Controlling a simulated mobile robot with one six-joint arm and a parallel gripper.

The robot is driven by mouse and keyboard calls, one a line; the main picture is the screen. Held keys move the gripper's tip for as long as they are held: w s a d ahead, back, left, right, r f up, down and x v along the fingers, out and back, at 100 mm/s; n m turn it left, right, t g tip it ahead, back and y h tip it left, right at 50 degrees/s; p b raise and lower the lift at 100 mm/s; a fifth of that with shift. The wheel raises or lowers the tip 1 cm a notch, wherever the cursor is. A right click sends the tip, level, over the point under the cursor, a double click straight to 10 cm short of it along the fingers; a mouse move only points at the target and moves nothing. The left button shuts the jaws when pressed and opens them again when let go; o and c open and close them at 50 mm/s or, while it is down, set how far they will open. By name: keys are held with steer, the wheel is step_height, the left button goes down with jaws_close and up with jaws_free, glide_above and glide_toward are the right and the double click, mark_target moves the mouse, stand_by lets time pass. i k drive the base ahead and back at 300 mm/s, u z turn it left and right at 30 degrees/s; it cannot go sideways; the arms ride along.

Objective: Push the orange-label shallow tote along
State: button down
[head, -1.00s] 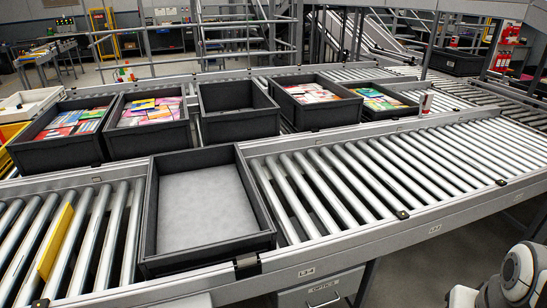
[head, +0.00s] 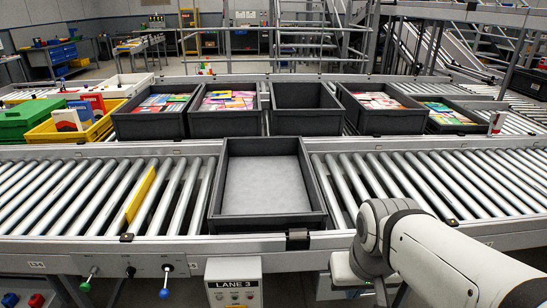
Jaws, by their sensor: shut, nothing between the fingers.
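No orange label can be made out on any tote in the head view. A dark, empty tote with a pale grey floor (head: 226,222) sits on the near roller lane, left of my arm. A lower-looking dark tote with colourful contents (head: 455,128) stands at the right end of the row behind. My arm comes in from the lower right, in front of the near lane's edge. My gripper is not visible, and no contact with a tote shows.
Behind stand more dark totes, one empty (head: 307,123), and a yellow bin (head: 47,134) beside a green one (head: 20,124). Rollers (head: 430,180) right of the near tote are bare. A Lane 3 box (head: 233,285) is below the edge.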

mark_target(265, 190)
steer(key=u, duration=0.05)
steer(key=i, duration=1)
